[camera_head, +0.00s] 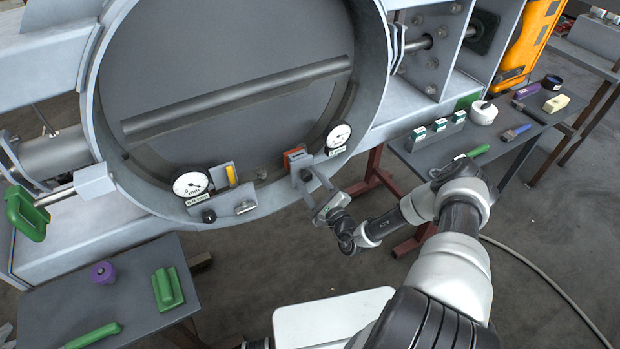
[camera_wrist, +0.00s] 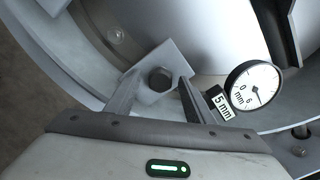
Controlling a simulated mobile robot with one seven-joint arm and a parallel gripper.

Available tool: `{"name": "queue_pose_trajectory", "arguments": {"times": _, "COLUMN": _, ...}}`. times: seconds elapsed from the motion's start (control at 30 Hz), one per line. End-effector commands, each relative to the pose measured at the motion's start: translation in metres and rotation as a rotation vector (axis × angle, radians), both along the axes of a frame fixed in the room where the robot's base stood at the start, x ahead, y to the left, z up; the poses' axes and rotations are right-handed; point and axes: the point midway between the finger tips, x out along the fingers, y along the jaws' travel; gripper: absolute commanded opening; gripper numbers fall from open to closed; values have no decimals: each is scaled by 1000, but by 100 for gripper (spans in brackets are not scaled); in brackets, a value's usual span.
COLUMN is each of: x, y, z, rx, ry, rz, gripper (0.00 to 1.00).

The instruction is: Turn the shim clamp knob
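The shim clamp is a pale metal block (camera_wrist: 180,58) with a dark round knob (camera_wrist: 161,79) in the wrist view. In the head view the clamp (camera_head: 300,160), with an orange-red part on it, sits at the lower right of the big ring, and its dark knob (camera_head: 306,175) faces my gripper (camera_head: 316,190). In the wrist view my gripper (camera_wrist: 159,82) is open, one finger on each side of the knob. Gaps show between the fingers and the knob. I cannot tell how far the fingertips reach along the knob.
A dial gauge (camera_head: 338,135) labelled 5 mm is close right of the clamp. A second gauge (camera_head: 190,184), beside a yellow piece (camera_head: 231,174) and another dark knob (camera_head: 209,216), is at lower left. Benches with tools stand left (camera_head: 50,302) and right (camera_head: 412,157).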

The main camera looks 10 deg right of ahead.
Motion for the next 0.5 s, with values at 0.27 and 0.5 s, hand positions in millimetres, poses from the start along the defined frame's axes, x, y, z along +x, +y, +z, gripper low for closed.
{"name": "queue_pose_trajectory", "arguments": {"times": 0.27, "x": 0, "y": 0, "z": 1, "rx": 3, "ry": 0, "rz": 0, "gripper": 48}}
{"name": "queue_pose_trajectory", "arguments": {"times": 0.5, "x": -7, "y": -3, "z": 1, "rx": 3, "ry": 0, "rz": -1, "gripper": 48}}
